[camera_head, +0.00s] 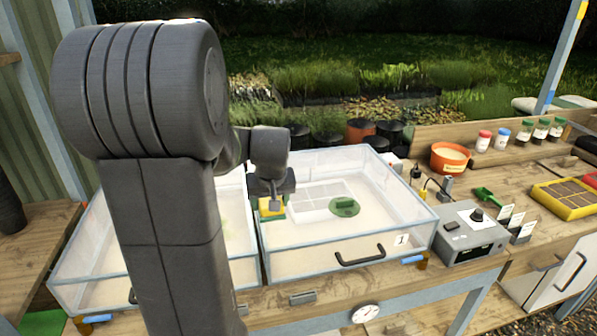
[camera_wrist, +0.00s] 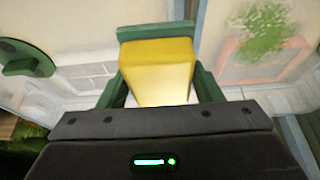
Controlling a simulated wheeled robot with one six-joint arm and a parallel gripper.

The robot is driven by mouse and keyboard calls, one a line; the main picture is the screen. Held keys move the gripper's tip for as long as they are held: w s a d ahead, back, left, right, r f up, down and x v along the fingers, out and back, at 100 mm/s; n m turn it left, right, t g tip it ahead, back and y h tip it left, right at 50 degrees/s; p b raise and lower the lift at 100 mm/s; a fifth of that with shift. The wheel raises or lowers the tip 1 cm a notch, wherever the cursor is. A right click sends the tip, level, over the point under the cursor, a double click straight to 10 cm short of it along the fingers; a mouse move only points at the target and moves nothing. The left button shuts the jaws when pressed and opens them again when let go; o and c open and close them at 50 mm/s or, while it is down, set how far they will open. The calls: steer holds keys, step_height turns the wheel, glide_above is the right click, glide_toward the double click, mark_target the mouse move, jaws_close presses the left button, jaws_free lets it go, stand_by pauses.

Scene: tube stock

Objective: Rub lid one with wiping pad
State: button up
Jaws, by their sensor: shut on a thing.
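My gripper (camera_head: 272,194) is shut on the wiping pad (camera_head: 271,207), a yellow block with a green edge. In the wrist view the pad (camera_wrist: 158,75) sits between the two green fingers. Lid one (camera_head: 305,240) is the clear top of the right-hand box, marked with a "1" label and fitted with a dark front handle. The pad is over the left part of this lid, close to its left edge. I cannot tell whether the pad touches the lid. My arm hides part of the left-hand box.
A round green piece (camera_head: 344,206) shows at the right-hand box, on or under the lid. A second clear box (camera_head: 80,265) stands at left. A grey control box (camera_head: 470,235), an orange pot (camera_head: 449,158) and several small jars stand to the right.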

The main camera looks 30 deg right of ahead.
steer(key=shift+r+p, duration=1)
steer(key=shift+r, duration=0.8)
